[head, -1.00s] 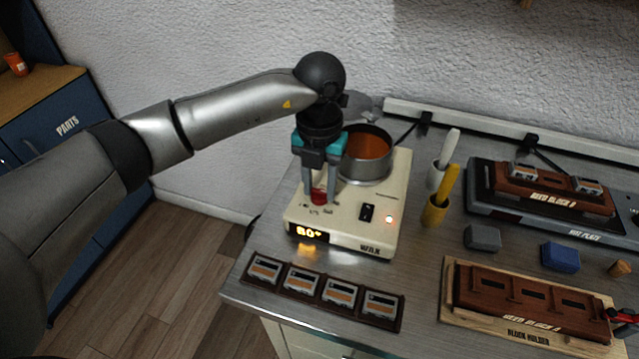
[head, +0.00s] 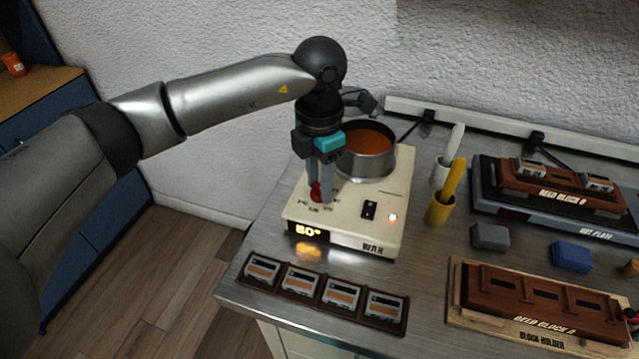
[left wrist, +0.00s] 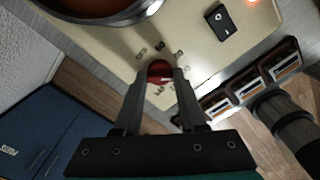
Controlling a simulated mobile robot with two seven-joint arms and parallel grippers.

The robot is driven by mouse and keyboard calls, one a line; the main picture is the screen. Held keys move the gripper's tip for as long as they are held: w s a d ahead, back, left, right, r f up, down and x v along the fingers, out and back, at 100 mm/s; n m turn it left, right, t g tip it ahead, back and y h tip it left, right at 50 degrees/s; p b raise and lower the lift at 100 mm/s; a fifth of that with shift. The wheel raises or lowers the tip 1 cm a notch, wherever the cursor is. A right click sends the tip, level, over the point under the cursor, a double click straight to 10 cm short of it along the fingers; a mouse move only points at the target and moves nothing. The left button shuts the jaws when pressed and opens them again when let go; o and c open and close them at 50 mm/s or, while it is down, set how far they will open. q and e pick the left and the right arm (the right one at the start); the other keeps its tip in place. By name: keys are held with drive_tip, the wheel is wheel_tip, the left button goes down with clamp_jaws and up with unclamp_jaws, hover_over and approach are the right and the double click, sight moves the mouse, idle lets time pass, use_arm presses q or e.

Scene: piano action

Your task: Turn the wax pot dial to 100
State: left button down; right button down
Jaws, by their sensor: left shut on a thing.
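The cream wax pot unit (head: 385,205) stands on the metal bench, with a steel pot (head: 366,166) of orange wax on its top. Its front display (head: 309,231) reads 80°. My left gripper (head: 320,194) points down from above and is shut on the red dial (head: 315,190), which is mostly hidden between the fingers. In the left wrist view the red dial (left wrist: 160,72) sits between the fingertips, with small printed marks around it. My right gripper is not in view.
A black switch (head: 369,210) and a lit lamp (head: 392,217) are right of the dial. A tray of several parts (head: 312,292) lies in front. Yellow (head: 440,208) and white cups hold tools at right, near the reed blocks and hot plate (head: 600,232).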

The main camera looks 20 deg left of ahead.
use_arm(q)
drive_tip(key=shift+m, duration=0.6)
drive_tip(key=shift+c, duration=2.3)
unclamp_jaws()
wheel_tip(320, 180, up, 15)
drive_tip(key=p, duration=0.1)
drive_tip(key=shift+r, duration=0.15)
